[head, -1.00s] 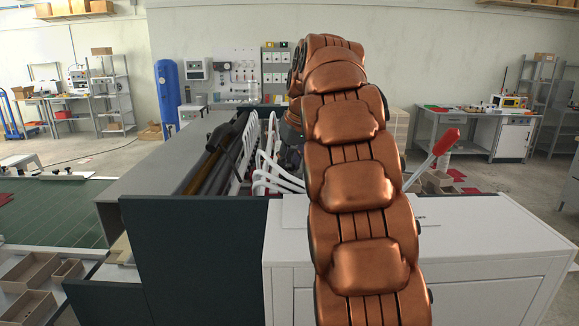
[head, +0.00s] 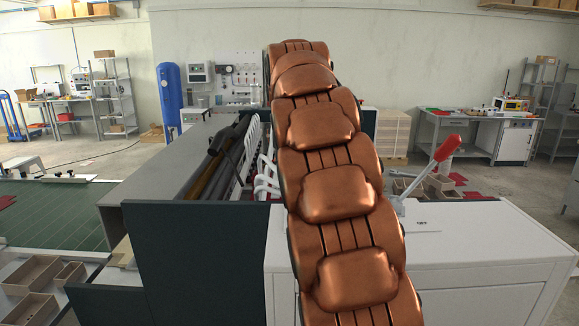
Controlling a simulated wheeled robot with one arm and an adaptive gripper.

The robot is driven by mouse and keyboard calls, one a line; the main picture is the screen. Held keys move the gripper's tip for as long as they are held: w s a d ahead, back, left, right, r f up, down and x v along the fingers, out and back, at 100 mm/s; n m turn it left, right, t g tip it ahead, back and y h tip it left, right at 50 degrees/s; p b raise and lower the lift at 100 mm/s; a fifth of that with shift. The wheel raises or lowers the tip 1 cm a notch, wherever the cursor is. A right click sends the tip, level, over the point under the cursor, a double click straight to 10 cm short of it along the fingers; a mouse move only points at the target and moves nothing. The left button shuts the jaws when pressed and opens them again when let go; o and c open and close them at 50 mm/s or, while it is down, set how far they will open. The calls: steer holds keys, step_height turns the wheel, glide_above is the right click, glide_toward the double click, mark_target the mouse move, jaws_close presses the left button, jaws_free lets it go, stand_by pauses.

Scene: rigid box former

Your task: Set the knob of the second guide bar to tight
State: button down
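The machine (head: 195,250) with a dark green end panel stands in front of me. White curved bars (head: 250,145), which may be the guide bars, show in its open top, left of my copper-coloured arm. Dark rollers or rods run along the machine's left side. I cannot make out any knob or tell which bar is the second. My arm reaches forward over the machine and hides much of its inside. My gripper is not visible; it is hidden behind the arm or beyond it.
A lever with a red handle (head: 447,148) stands on the white cabinet (head: 480,235) right of my arm. A green cutting mat (head: 60,215) and cardboard trays (head: 30,275) lie at left. A workbench (head: 480,125) and a blue cylinder (head: 170,88) stand farther back.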

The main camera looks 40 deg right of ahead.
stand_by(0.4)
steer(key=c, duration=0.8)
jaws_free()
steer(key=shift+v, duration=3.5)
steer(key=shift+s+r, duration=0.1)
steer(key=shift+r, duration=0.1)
